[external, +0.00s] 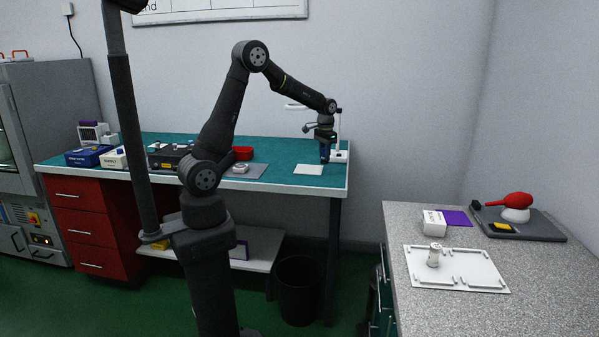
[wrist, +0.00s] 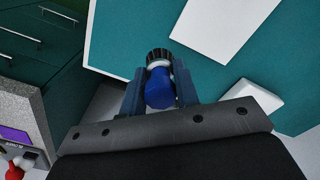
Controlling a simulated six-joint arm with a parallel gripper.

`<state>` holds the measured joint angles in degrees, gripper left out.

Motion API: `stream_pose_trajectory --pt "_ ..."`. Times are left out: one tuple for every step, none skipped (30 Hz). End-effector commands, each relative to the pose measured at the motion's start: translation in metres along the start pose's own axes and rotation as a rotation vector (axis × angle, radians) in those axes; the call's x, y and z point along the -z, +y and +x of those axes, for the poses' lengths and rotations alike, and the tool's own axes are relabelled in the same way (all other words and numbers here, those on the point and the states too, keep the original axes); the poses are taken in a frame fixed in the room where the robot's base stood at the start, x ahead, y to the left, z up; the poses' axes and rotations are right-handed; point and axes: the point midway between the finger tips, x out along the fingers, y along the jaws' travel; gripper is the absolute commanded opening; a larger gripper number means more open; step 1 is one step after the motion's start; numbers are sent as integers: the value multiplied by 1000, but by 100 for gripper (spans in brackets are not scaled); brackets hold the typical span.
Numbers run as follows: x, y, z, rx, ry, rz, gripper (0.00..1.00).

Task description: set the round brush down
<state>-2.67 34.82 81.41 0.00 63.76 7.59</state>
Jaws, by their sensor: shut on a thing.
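The round brush (wrist: 160,88) has a blue handle, a pale collar and dark bristles. It sits between the two fingers of my gripper (wrist: 160,95), which is shut on it. In the external view my gripper (external: 325,150) points down near the right end of the green bench (external: 275,180), with the brush's blue part just showing below the wrist. A white flat sheet (external: 308,169) lies on the bench just below and to the left of the gripper; it also shows in the wrist view (wrist: 215,28). I cannot tell whether the bristles touch the bench.
A white stand (external: 339,150) rises right behind my gripper. A grey counter (external: 430,310) at right holds a white tray (external: 470,280), a white box (external: 434,222) and a red-handled tool (external: 512,202).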

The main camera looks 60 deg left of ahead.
Motion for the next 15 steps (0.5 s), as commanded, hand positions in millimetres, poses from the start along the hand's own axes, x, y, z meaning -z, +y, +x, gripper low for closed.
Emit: stream_pose_trajectory --pt "2 8 1 0 0 58 5" --pt "3 12 2 0 0 91 5" --pt "4 16 3 0 0 127 5" --pt "4 19 3 0 0 149 5" --pt "5 21 4 0 0 169 5" --pt "5 23 4 0 0 188 5" --pt "6 24 4 0 0 200 5" --pt "6 25 4 0 0 208 5" --pt "6 26 4 0 0 214 5" --pt "6 26 4 0 0 217 5" --pt "6 26 4 0 0 218 5" --pt "6 26 4 0 0 218 5" --pt "6 26 4 0 0 218 5" --pt "6 26 4 0 0 217 5" --pt "6 26 4 0 0 217 5"
